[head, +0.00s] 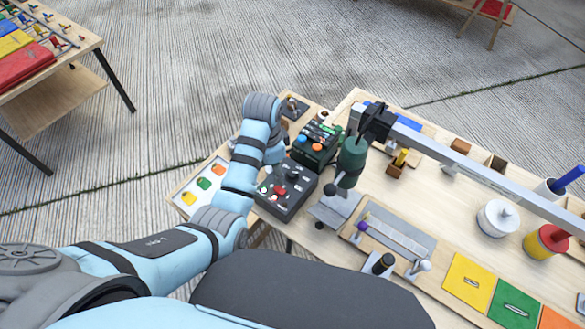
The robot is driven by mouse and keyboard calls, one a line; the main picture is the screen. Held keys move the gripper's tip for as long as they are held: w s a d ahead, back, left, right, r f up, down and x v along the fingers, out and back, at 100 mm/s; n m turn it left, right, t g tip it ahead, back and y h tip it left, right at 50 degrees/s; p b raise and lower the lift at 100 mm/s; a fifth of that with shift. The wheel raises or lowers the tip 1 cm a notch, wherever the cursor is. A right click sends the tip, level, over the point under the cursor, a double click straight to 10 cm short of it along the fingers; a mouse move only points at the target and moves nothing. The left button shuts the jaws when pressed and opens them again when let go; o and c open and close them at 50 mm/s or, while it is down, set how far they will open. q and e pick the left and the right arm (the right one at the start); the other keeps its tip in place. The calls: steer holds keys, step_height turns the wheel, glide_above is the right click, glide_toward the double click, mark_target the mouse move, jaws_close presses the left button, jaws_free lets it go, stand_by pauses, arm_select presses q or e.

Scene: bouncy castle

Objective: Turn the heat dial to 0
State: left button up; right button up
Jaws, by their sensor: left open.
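My right gripper is out of view.
A dark green box (318,141) with orange buttons stands behind the control box. A dark green tool (352,158) stands close on the right, beside a long silver rail (470,173). A white panel with coloured patches (203,184) lies to the left. Coloured squares (468,282) lie front right.

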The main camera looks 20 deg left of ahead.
mark_target(292, 172)
arm_select(q)
steer(key=w+d+r+m, duration=0.4)
steer(key=w+r, duration=0.1)
steer(key=r, duration=0.3)
steer(key=shift+g, duration=0.4)
step_height(292, 172, down, 14)
steer(key=b, duration=0.3)
steer(key=shift+s+f+b, duration=0.15)
steer(key=shift+f+b, duration=0.1)
steer(key=shift+b, duration=0.15)
steer(key=shift+a, duration=0.1)
steer(key=shift+c, duration=0.4)
jaws_close()
